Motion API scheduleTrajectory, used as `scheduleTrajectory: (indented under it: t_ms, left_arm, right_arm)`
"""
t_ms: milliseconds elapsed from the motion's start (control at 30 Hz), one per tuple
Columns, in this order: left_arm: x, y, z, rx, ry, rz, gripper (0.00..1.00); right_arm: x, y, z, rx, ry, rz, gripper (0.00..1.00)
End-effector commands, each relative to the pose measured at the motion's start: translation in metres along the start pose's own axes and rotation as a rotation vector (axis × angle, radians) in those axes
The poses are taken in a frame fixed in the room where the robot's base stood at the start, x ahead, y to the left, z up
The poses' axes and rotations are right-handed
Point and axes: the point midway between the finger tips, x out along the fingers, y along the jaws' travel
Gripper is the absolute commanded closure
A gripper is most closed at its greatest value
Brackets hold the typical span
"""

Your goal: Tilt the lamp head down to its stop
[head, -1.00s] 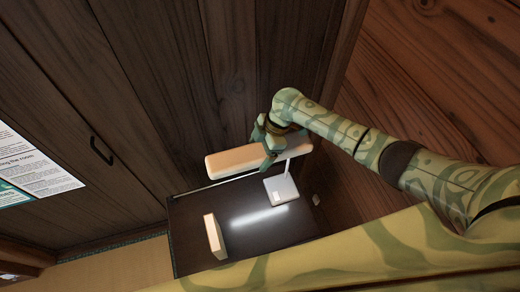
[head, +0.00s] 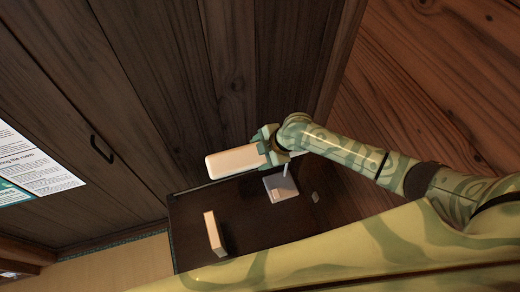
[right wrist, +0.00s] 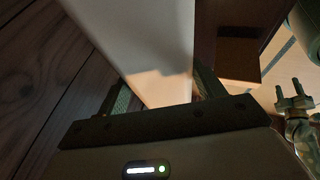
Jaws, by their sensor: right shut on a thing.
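The lamp head (head: 234,162) is a long cream bar above the back of a dark table. My right gripper (head: 270,148) is shut on its right end. In the right wrist view the pale lamp head (right wrist: 150,45) runs between the two fingers of my right gripper (right wrist: 160,92). The lamp's small grey base (head: 283,191) stands on the table with a short thin stem; the joint at the head is hidden by the gripper. My left gripper (right wrist: 294,107) shows small at the right edge of the right wrist view, with its fingers apart and empty.
The dark table (head: 240,205) stands against a dark wood wall. A cream block (head: 214,234) stands upright near its left side. A small grey object (head: 316,197) lies at its right edge. A black handle (head: 101,150) and posted papers (head: 35,165) are on the left.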

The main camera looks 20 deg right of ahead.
Motion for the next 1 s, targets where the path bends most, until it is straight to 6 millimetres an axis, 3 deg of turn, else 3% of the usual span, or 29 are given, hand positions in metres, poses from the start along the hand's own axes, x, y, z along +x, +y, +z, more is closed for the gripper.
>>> scheduleTrajectory:
  t_ms: [400,967,1000]
  left_arm:
    - [0.0079,0.0005,0.0016,0.0,-0.001,0.0,0.46]
    - [0.0086,0.0008,0.0023,0.0,-0.003,0.001,0.46]
    - [0.0086,0.0009,0.0024,0.0,-0.003,0.001,0.46]
  right_arm:
    - [0.0063,-0.0053,0.0023,-0.078,0.001,0.188,0.73]
    - [0.0067,-0.0048,0.0027,-0.092,0.0,0.219,0.73]
    - [0.0067,-0.0048,0.0027,-0.092,0.0,0.219,0.21]
